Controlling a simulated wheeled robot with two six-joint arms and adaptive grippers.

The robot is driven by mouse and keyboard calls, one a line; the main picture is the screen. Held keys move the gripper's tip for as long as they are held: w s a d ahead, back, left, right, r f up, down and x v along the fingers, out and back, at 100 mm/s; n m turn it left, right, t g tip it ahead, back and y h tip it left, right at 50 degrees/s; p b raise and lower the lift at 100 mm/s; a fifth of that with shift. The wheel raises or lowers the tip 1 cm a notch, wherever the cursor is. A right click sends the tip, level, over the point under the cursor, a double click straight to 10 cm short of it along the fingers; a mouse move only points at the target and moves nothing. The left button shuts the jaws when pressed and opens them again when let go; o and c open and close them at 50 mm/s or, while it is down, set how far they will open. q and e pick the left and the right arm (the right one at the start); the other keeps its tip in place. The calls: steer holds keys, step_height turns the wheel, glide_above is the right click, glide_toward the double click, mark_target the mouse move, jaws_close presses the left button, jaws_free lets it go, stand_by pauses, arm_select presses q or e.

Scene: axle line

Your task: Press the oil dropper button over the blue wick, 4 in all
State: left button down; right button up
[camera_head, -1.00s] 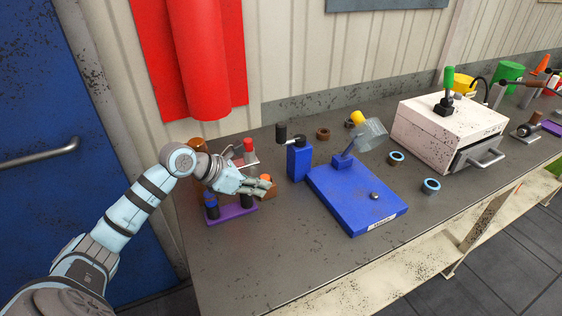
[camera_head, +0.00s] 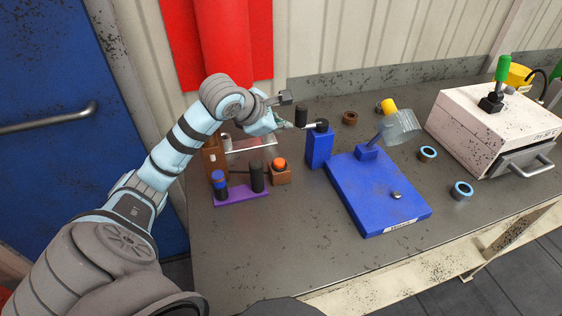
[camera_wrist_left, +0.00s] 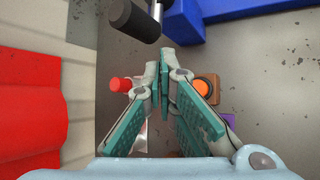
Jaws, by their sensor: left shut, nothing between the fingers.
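An orange button (camera_head: 279,163) sits on a small brown box (camera_head: 281,177); it also shows in the left wrist view (camera_wrist_left: 201,87). Beside it, a purple base (camera_head: 241,198) carries a blue-topped post (camera_head: 219,181), which looks like the blue wick, and a black post (camera_head: 257,177). A brown stand (camera_head: 210,158) with a pale bar (camera_head: 250,144) is behind the base; I cannot tell which part is the dropper's nozzle. My left gripper (camera_head: 287,112) is shut and empty, above and behind the orange button, apart from it. My right gripper is not in view.
A blue post (camera_head: 319,148) with a black-handled lever (camera_head: 301,117) stands close right of the gripper. A blue plate (camera_head: 378,195) with a tilted clear cup (camera_head: 402,127) lies further right. A red cylinder shows in the wrist view (camera_wrist_left: 121,85). The table front is clear.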

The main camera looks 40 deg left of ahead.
mark_target(281, 163)
arm_select(q)
step_height(281, 163, down, 9)
steer(key=b, duration=0.6)
steer(key=shift+w+d+r, duration=0.1)
steer(key=shift+r, duration=0.1)
stand_by(0.9)
steer(key=shift+f+b, duration=0.45)
steer(key=shift+b, duration=0.25)
steer(key=shift+f+b, duration=0.5)
steer(key=shift+f, duration=0.05)
steer(key=shift+r, duration=0.1)
stand_by(0.5)
steer(key=shift+r+p, duration=0.7)
steer(key=shift+r, duration=0.2)
